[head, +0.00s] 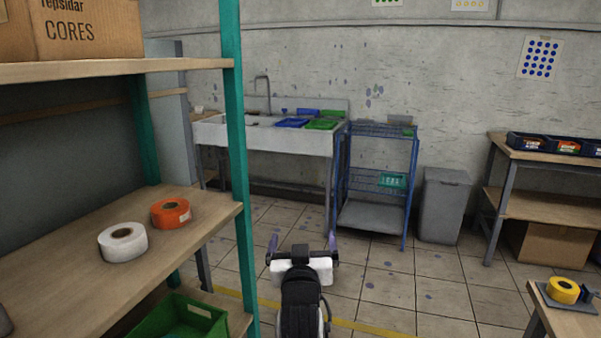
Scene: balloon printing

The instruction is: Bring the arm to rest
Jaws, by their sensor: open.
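My gripper (302,243) is in the lower middle of the head view, at the end of my dark arm. Its two fingers stand wide apart, and nothing shows between them. Tiled floor shows behind and around it. It is to the right of the shelf's green post and appears apart from everything around it.
A wooden shelf (75,284) at left holds a white roll (123,242) and an orange roll (171,212); a green crate (183,318) sits lower. A sink (265,137), blue rack (376,213) and grey bin (443,205) stand behind. A yellow roll (563,290) is at right.

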